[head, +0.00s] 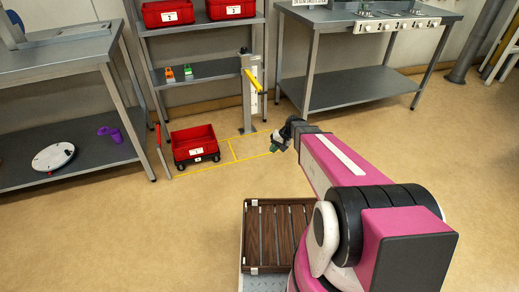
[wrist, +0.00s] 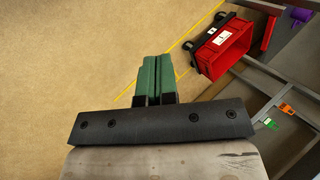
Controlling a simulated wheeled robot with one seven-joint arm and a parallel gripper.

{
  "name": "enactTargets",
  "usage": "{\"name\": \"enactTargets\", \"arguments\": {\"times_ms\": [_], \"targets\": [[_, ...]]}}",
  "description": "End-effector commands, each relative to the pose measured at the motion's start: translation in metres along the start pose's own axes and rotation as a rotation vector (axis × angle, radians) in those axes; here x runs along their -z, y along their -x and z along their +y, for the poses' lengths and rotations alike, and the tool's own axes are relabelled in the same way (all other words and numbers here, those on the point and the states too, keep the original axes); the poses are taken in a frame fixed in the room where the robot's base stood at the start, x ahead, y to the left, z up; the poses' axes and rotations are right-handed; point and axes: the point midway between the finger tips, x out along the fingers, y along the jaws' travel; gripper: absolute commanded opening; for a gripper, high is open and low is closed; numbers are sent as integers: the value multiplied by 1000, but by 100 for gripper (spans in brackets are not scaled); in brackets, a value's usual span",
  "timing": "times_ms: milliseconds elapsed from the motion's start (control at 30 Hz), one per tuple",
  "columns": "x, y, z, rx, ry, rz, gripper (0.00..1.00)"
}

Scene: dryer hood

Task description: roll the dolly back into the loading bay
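The dolly (head: 195,158) is a low black wheeled base carrying a red crate (head: 194,142) with a white label. It stands on the floor at the foot of the shelf rack, beside a red upright bar (head: 158,137). Yellow floor lines (head: 232,150) mark an area around and to the right of it; I cannot tell its exact fit inside them. The dolly's black edge and wheels (wrist: 190,45) and the red crate (wrist: 222,48) show in the wrist view. My gripper (head: 276,147) is right of the dolly, apart from it. Its green fingers (wrist: 157,65) are together and empty.
A grey post (head: 250,105) with a yellow lever (head: 253,82) stands behind the marked area. Steel tables flank the rack, with a white round device (head: 54,157) on the left lower shelf. A wooden slatted tray (head: 276,235) is near my base. The floor left of it is clear.

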Motion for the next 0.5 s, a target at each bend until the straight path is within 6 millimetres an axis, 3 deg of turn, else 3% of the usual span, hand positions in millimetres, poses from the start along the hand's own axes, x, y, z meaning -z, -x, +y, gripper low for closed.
{"name": "enactTargets", "arguments": {"times_ms": [33,200,333,500], "targets": [[-42,32,-4,-81,2,-1,0],[-114,102,7,-341,-9,8,0],[-147,138,14,-477,-20,24,0],[-164,159,19,-560,-28,37,0]]}}
